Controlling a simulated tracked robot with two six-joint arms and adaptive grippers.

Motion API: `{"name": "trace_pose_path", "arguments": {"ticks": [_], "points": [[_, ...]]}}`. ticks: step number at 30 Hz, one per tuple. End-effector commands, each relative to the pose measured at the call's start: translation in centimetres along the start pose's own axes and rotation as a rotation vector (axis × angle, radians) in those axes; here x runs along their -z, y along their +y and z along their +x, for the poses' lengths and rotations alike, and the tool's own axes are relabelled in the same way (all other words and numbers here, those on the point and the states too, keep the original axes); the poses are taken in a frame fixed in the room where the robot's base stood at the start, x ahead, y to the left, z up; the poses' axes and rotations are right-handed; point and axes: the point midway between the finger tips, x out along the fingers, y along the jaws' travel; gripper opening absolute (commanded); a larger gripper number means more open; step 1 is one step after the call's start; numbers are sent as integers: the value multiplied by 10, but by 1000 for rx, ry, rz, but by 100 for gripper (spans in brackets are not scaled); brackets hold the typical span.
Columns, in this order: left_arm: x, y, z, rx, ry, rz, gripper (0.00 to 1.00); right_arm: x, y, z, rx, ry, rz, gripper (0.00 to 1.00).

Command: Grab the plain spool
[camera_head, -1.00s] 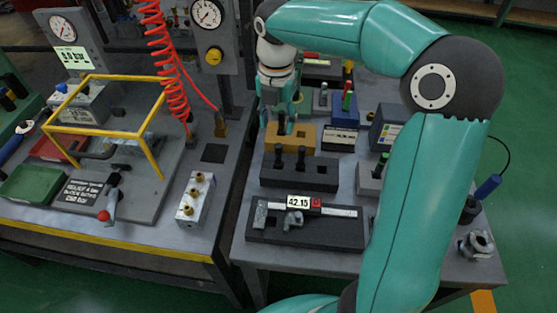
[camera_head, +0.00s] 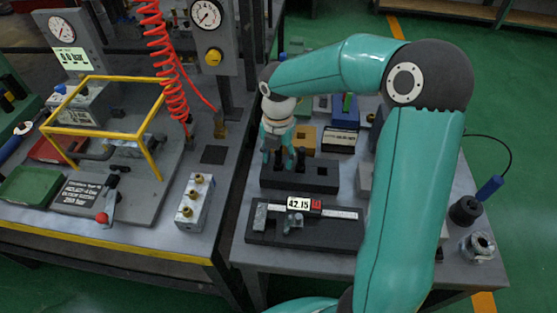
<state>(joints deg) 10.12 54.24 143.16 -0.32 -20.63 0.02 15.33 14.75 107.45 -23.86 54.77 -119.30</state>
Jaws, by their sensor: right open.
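Dark spools (camera_head: 301,160) stand upright in a black rack block (camera_head: 318,180) on the right-hand table. At this size I cannot tell which of them is the plain spool. My right gripper (camera_head: 278,160) is open and points down at the left part of the rack, at the spools' tops. It hides part of the spools there, and I cannot tell whether it touches one. My left gripper is not in view.
A caliper (camera_head: 340,212) reading 42.15 lies in a dark tray (camera_head: 330,235) in front of the rack. An orange block (camera_head: 304,139) and a blue box (camera_head: 343,107) stand behind. A brass-fitted valve block (camera_head: 193,203) stands left; a red coiled hose (camera_head: 160,60) hangs there.

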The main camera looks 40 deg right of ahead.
Motion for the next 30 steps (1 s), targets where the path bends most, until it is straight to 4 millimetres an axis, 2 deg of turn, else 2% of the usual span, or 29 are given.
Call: {"name": "trace_pose_path", "arguments": {"ticks": [4,5,13,30], "points": [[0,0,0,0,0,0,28,0,0,0,0,0,1,50],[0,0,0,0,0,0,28,0,0,0,0,0,1,46],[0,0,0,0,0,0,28,0,0,-1,-1,-1,1,1],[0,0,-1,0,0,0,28,-1,1,-7,-3,-3,1,0]]}}
